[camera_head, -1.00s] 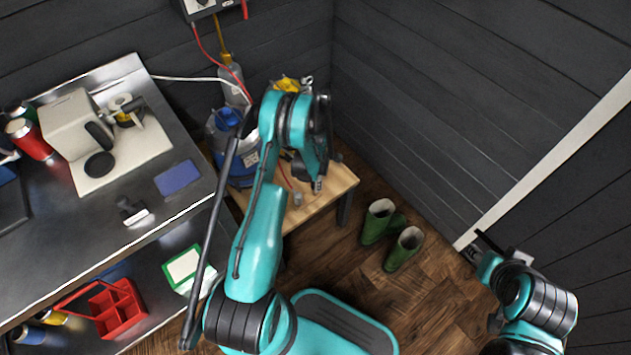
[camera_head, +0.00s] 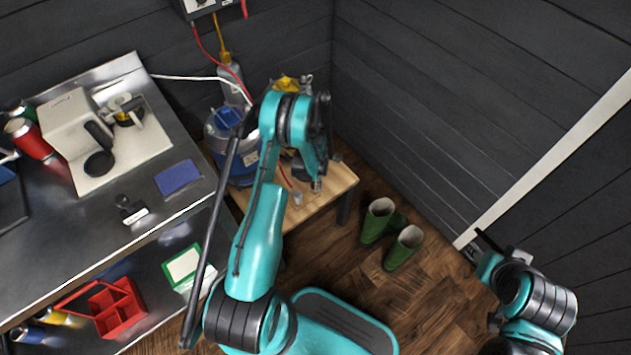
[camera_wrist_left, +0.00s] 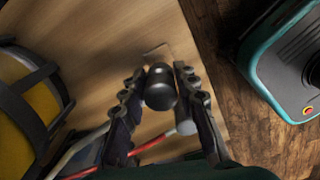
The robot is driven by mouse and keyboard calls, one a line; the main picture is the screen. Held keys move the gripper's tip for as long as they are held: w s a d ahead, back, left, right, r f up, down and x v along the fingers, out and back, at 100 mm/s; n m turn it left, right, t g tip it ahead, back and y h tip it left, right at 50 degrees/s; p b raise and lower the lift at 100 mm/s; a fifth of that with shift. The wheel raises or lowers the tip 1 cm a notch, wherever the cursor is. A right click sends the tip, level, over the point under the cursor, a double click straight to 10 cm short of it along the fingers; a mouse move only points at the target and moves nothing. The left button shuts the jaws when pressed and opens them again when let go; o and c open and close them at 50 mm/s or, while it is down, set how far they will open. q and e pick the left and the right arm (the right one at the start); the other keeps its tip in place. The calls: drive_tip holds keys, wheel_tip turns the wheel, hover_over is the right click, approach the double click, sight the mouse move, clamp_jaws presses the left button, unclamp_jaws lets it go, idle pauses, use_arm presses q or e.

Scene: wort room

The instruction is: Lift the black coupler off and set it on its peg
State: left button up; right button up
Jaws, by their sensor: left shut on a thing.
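My left gripper (camera_wrist_left: 160,92) is shut on the black coupler (camera_wrist_left: 161,88), a rounded black piece between its two fingers in the left wrist view. In the head view my left gripper (camera_head: 312,183) hangs over the wooden stand (camera_head: 335,188), and the coupler cannot be made out there. A small pale metal plate (camera_wrist_left: 155,53) shows on the wood just beyond the coupler. I cannot tell whether the coupler touches anything below. I cannot make out a peg for certain. My right gripper (camera_head: 473,250) is small and dark at the lower right, its fingers unclear.
A grey-capped piece (camera_wrist_left: 186,127) shows beside the coupler, with red tubing near it. A blue vessel (camera_head: 228,140) stands behind my left arm. Green boots (camera_head: 404,248) stand on the floor. A steel bench (camera_head: 120,190) fills the left. Dark walls close in behind and right.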

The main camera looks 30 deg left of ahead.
use_arm(q)
drive_tip(key=shift+f, duration=1.25)
idle(0.8)
drive_tip(key=o, duration=1.8)
drive_tip(key=shift+r, duration=0.1)
drive_tip(key=shift+r+p, duration=1.45)
drive_tip(key=shift+r, duration=2)
